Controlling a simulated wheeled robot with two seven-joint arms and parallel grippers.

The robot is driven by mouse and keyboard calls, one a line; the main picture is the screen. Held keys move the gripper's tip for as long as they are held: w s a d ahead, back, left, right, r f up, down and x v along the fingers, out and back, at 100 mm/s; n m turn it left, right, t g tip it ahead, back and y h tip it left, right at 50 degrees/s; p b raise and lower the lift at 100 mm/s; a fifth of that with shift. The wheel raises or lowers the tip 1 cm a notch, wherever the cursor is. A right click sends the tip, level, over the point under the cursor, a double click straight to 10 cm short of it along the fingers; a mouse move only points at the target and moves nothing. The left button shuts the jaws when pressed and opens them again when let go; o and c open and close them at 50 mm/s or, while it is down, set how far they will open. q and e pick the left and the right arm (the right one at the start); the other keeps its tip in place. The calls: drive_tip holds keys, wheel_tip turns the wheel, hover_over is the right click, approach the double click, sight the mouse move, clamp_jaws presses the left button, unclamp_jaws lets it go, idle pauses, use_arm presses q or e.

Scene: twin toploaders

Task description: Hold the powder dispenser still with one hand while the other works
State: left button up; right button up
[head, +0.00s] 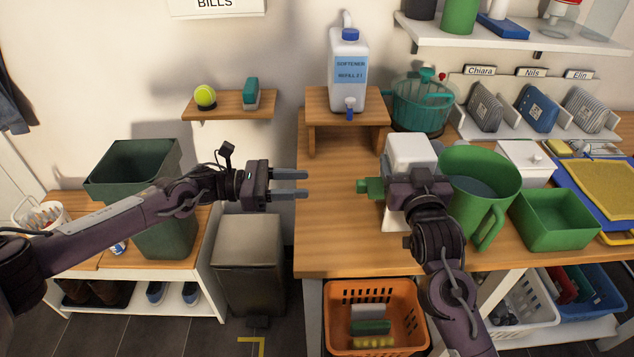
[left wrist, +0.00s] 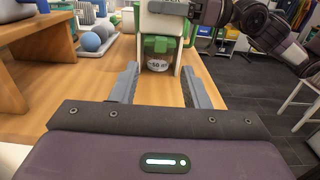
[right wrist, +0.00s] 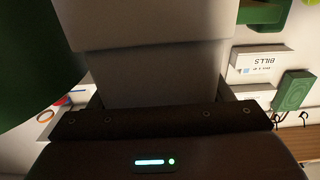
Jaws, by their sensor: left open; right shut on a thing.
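The powder dispenser (head: 408,150) is a white box with a green part (head: 369,187) jutting from its left side, standing on the wooden counter. My right gripper (head: 412,184) is shut on the dispenser's body; in the right wrist view the pale body (right wrist: 150,70) fills the space between the fingers. My left gripper (head: 304,183) is open and empty, left of the dispenser, its fingers pointing at it with a gap between.
A green jug (head: 478,185) and a green bin (head: 555,220) stand right of the dispenser. A softener jug (head: 348,75) sits on a wooden riser (head: 327,118) behind. An orange basket (head: 375,337) is under the counter. The counter left of the dispenser is clear.

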sight(357, 182)
use_arm(q)
drive_tip(key=shift+a, duration=0.5)
drive_tip(key=shift+d+r, duration=0.15)
drive_tip(key=shift+d, duration=0.05)
drive_tip(key=d, duration=1.2)
drive_tip(key=shift+w, duration=0.15)
clamp_jaws()
